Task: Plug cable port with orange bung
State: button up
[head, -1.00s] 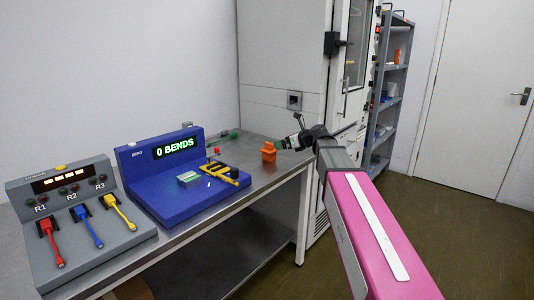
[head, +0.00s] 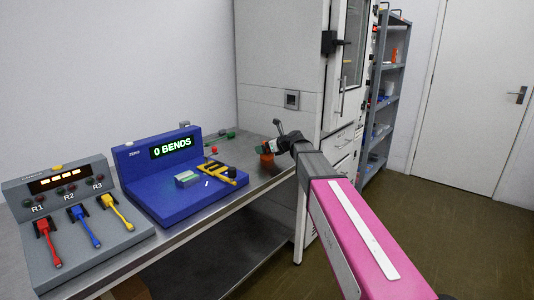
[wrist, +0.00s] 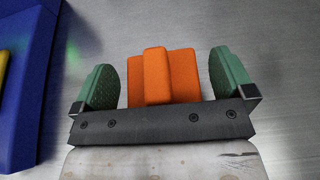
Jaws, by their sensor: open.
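The orange bung (wrist: 180,72) stands on the metal bench, with a raised grip on top. In the wrist view it lies between the two green finger pads of my open gripper (wrist: 164,80), with a small gap on each side. In the head view my gripper (head: 267,147) is over the bung (head: 266,158) and hides most of it. The cable port (head: 292,99) appears as a small square fitting with a dark centre on the side of the tall grey cabinet, above and behind the gripper.
A blue bend tester (head: 175,199) with a display reading 0 BENDS stands left of the bung. A grey panel (head: 90,245) with red, blue and yellow cables is further left. Small green and red items lie behind. The cabinet (head: 278,60) bounds the bench's far end.

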jog(key=c, duration=0.9)
jog(key=shift+r, duration=0.1)
